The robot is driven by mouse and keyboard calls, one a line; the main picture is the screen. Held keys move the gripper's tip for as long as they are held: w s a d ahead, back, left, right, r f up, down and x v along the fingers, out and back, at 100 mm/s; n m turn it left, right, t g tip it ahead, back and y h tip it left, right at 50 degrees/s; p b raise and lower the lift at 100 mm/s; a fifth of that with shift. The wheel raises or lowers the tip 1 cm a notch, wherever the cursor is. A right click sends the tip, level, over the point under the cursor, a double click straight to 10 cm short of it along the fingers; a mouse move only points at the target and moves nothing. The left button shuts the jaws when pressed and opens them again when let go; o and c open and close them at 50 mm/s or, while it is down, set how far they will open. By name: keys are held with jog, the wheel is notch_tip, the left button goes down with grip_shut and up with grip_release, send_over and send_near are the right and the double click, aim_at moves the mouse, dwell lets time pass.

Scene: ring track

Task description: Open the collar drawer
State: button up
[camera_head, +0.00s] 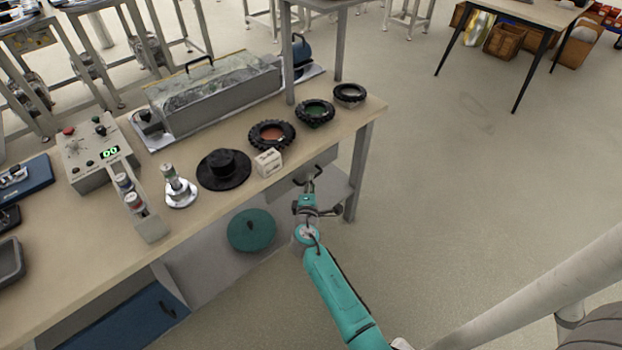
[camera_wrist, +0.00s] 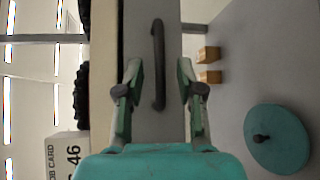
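A grey drawer front (camera_head: 325,160) sits under the bench top near its right end, and it appears shut. Its dark bar handle (camera_head: 308,179) shows just beyond my gripper (camera_head: 307,201). In the wrist view the handle (camera_wrist: 158,64) stands out from the grey drawer front (camera_wrist: 150,20) and lies lengthwise between the fingers. My gripper (camera_wrist: 159,76) is open, with one finger on each side of the handle and a visible gap to both. Whether the fingertips reach past the bar, I cannot tell.
A green round piece (camera_head: 251,230) shows below the edge. A blue panel (camera_head: 135,318) is lower left.

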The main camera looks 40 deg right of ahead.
jog(key=shift+x, duration=1.55)
grip_shut()
